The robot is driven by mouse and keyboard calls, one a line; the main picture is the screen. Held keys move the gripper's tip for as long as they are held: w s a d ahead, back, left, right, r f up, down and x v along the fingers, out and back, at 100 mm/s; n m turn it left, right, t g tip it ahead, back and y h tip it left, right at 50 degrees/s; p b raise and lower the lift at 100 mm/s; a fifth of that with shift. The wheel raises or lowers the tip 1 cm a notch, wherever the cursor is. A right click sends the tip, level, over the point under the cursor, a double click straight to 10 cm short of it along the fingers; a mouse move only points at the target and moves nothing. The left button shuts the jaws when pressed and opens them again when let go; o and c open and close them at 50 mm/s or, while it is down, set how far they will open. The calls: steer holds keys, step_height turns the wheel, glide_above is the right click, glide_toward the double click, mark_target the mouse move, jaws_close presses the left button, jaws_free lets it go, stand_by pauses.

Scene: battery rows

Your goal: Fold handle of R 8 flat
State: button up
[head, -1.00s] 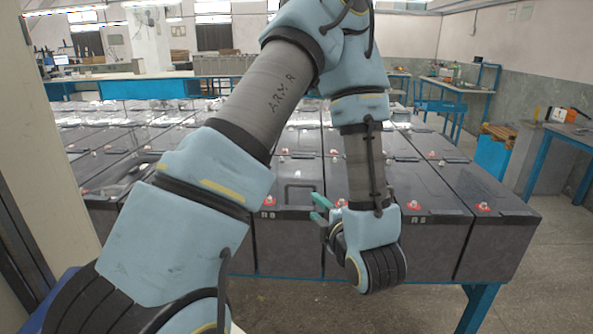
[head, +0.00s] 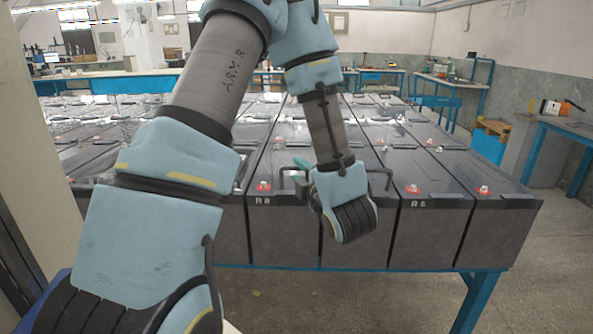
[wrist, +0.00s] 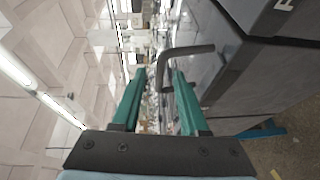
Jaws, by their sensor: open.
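The R 8 battery (head: 283,238) is a dark grey block in the front row in the head view, its label at the top left of its front face. Its dark handle (head: 288,174) stands up at the front of the lid, partly hidden by my gripper. My gripper (head: 300,163) is at handle height at the front edge, its green fingers pointing left and away and mostly hidden by the wrist. In the wrist view my gripper (wrist: 155,80) is open, with a bent grey handle bar (wrist: 190,50) reaching across between and beyond the fingertips. I cannot tell whether they touch.
Another raised handle (head: 388,178) stands just right of my wrist on the neighbouring battery. The R 5 battery (head: 428,240) is further right. Batteries fill the blue-edged table (head: 400,269) closely. Open floor lies in front and to the right.

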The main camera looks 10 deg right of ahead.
steer(key=shift+x, duration=1.1)
steer(key=shift+c, duration=0.4)
jaws_close()
